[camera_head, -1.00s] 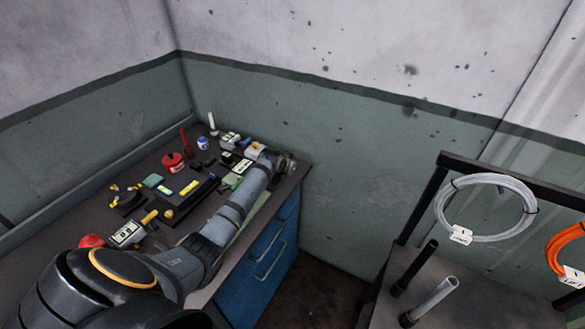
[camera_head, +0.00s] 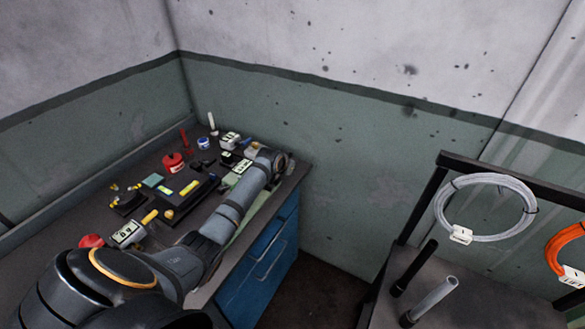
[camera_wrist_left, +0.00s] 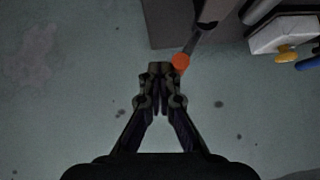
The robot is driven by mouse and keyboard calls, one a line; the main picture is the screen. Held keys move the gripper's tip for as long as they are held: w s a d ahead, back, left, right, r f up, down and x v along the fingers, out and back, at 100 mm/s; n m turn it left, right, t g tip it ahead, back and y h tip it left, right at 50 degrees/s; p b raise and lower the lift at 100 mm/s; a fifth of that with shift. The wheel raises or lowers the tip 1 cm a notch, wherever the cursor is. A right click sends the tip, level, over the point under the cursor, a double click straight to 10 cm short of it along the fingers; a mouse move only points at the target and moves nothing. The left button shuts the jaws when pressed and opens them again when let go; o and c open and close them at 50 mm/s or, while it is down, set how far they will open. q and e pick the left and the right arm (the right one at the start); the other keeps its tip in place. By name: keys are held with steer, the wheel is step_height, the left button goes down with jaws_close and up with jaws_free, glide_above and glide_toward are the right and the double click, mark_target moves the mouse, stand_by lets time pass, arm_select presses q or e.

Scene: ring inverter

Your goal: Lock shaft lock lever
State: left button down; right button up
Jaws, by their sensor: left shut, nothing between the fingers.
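In the left wrist view, a dark grey lever (camera_wrist_left: 197,42) with an orange ball knob (camera_wrist_left: 181,63) comes down from the top of the picture. I take it to be the shaft lock lever; its base is cut off. My left gripper (camera_wrist_left: 160,75) is shut and empty, its fingertips just left of the knob. I cannot tell whether they touch. In the head view, my left arm reaches along the bench, and the left gripper (camera_head: 280,162) is small and dark at the bench's far right corner. I cannot make out the lever there. My right gripper is not in view.
The dark bench top (camera_head: 187,232) holds several small tools and labelled parts left of my arm. A white box (camera_wrist_left: 285,32) with yellow and blue parts lies right of the lever. A rack (camera_head: 420,285) with hanging cable coils (camera_head: 486,180) stands at right.

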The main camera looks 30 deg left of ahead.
arm_select(q)
steer(key=shift+s+a, duration=0.15)
steer(key=shift+a, duration=0.35)
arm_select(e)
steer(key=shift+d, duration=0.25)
arm_select(q)
steer(key=shift+f, duration=0.1)
steer(key=r+p, duration=0.4)
steer(key=r, duration=0.1)
steer(key=shift+w+a+p, duration=0.25)
steer(key=shift+a+p, duration=0.1)
steer(key=shift+a, duration=0.05)
steer(key=shift+s+a+b, duration=0.4)
steer(key=shift+s+b, duration=0.25)
steer(key=shift+s, duration=0.1)
steer(key=a+b+v, duration=0.1)
steer(key=v, duration=0.7)
steer(key=shift+s+a+r+b, duration=0.2)
steer(key=shift+s+a+b, duration=0.05)
steer(key=shift+s+b, duration=0.05)
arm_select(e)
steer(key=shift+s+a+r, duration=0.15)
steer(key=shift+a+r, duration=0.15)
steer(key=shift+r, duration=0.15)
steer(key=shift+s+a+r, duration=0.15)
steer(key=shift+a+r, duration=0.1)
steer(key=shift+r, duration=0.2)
